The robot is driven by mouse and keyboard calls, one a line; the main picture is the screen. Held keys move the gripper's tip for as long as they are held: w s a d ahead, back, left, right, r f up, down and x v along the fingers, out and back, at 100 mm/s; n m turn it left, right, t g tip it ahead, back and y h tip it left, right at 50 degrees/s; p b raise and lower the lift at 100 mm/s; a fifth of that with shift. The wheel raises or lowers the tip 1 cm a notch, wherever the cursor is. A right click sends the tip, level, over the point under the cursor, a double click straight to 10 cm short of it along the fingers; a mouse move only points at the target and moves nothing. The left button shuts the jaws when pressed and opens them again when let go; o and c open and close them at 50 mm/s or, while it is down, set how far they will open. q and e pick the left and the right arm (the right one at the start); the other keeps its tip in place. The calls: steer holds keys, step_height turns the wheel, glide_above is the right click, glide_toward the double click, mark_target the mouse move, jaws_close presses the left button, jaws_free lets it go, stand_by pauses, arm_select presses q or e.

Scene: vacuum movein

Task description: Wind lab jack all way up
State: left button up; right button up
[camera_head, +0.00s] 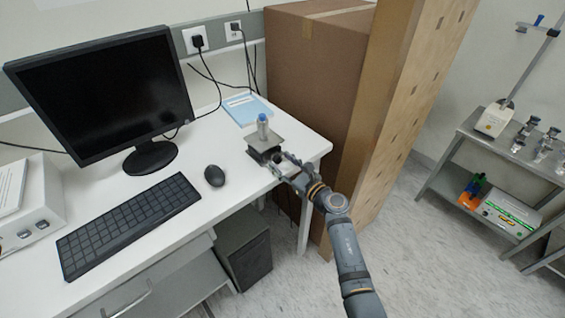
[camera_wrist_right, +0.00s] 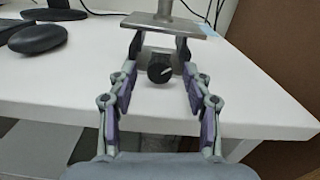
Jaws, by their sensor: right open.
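My left gripper is not in view.
A monitor (camera_head: 105,90), keyboard (camera_head: 128,222) and mouse (camera_head: 214,175) are on the desk left of the jack. A light blue booklet (camera_head: 247,108) lies behind it. A large cardboard box (camera_head: 315,75) stands close on the right.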

steer(key=shift+w, duration=0.1)
jaws_close()
steer(key=m+p, duration=0.2)
steer(key=shift+r+m, duration=0.25)
steer(key=shift+m, duration=0.05)
steer(key=shift+f+m, duration=0.15)
steer(key=shift+m, duration=0.75)
jaws_free()
steer(key=shift+f, duration=0.1)
steer(key=v, duration=1.2)
